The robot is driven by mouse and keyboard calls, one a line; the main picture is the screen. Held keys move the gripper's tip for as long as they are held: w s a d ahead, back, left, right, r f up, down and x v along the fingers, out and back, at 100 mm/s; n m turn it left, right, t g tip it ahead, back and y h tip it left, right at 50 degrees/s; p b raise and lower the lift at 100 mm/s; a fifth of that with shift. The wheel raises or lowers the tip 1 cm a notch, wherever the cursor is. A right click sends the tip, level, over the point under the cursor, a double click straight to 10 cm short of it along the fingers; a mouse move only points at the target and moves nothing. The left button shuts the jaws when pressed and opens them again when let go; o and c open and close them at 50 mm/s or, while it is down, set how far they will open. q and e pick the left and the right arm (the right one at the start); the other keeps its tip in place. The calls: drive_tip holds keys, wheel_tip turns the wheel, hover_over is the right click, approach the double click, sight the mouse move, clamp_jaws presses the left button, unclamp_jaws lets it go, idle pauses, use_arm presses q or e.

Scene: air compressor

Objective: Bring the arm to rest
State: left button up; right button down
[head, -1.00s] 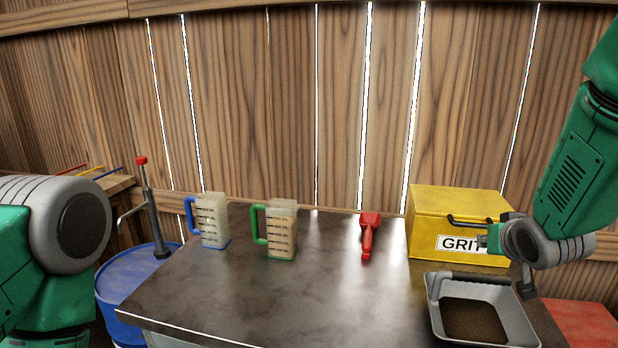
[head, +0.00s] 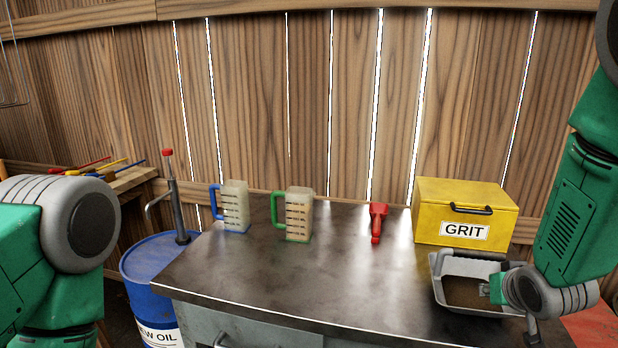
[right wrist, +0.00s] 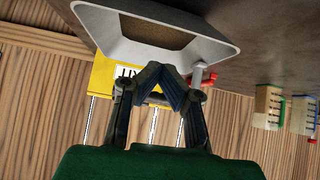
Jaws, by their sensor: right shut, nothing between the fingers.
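My right arm comes in from the right in the head view, with its wrist (head: 545,292) in front of the right side of a grey tray (head: 436,272). In the right wrist view my right gripper (right wrist: 167,76) is shut and empty, its dark fingers close to the tray's rim (right wrist: 115,38). I cannot tell whether they touch it. The tray holds dark material and stands on the workbench. My left arm shows only as a green and grey link at the left edge of the head view; its gripper is out of view.
On the workbench (head: 290,270) stand a blue-handled jug (head: 236,207), a green-handled jug (head: 299,215), a red tool (head: 377,222) and a yellow GRIT box (head: 480,195). A blue oil drum (head: 150,268) with a pump is at left. The bench's middle front is clear.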

drive_tip(key=s+a+f+n+g+y, duration=0.1)
drive_tip(key=s+a+f+g, duration=0.1)
drive_tip(key=s+f, duration=0.6)
drive_tip(key=s+a+f+g, duration=0.2)
drive_tip(key=s+f, duration=0.6)
drive_tip(key=s+a+f+n+g, duration=0.1)
drive_tip(key=s+a+f+g, duration=0.1)
drive_tip(key=s, duration=0.7)
drive_tip(key=s+a+f+g+y, duration=0.1)
drive_tip(key=s+f, duration=0.4)
drive_tip(key=s, duration=0.5)
drive_tip(key=shift+s+a+n+g, duration=0.15)
drive_tip(key=shift+a+n+g, duration=0.3)
drive_tip(key=shift+g, duration=0.35)
